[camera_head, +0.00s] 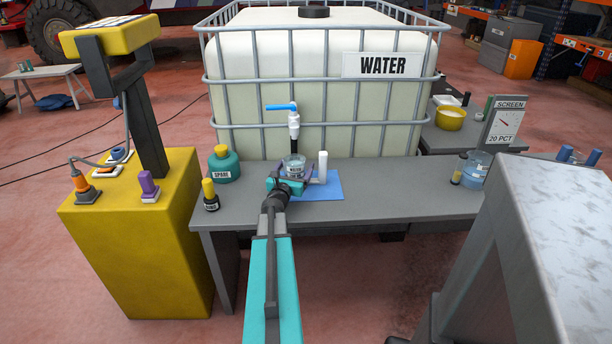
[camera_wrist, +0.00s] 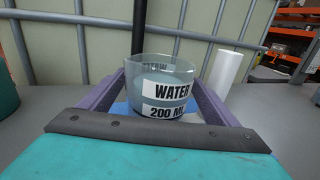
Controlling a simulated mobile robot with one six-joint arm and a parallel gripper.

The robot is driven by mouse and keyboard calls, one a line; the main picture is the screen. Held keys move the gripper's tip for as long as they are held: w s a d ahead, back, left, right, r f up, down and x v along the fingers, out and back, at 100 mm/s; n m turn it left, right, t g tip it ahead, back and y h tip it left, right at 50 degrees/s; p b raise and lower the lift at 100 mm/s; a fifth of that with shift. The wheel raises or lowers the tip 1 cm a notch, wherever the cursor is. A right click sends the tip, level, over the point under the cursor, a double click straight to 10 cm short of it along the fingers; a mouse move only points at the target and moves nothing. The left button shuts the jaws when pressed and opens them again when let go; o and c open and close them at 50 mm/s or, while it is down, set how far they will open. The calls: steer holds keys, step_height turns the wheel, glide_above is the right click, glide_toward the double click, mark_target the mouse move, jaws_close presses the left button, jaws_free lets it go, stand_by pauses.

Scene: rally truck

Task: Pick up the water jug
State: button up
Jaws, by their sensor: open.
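The water jug (camera_head: 294,163) is a clear round vessel holding pale liquid. It stands upright on a blue mat (camera_head: 328,184) on the grey table, below the tank's blue-handled tap (camera_head: 293,119). In the wrist view the jug (camera_wrist: 162,88) faces me with its "WATER 200 ML" label. My gripper (camera_head: 293,175) is open, with one purple finger on each side of the jug. The fingers also show in the wrist view (camera_wrist: 163,106); I cannot tell whether they touch the glass.
A white upright cylinder (camera_head: 323,166) stands just right of the jug. A green "SPARE" bottle (camera_head: 223,165) and a small yellow-capped bottle (camera_head: 210,194) stand left. The caged water tank (camera_head: 270,60) rises behind. A container of blue liquid (camera_head: 475,172) stands right; the table between is clear.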

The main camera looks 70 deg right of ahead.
stand_by(0.3)
steer(key=c, duration=1.7)
steer(key=shift+o, duration=0.2)
steer(key=shift+r, duration=0.1)
steer(key=shift+s+a+r, duration=0.1)
steer(key=shift+a+r, duration=0.1)
steer(key=shift+r, duration=0.15)
step_height(320, 180, up, 6)
steer(key=p, duration=0.1)
steer(key=s+a+p, duration=0.1)
steer(key=s+a, duration=0.2)
steer(key=a, duration=0.5)
steer(key=shift+r, duration=0.25)
steer(key=shift+s+a+p, duration=0.15)
steer(key=shift+p, duration=0.5)
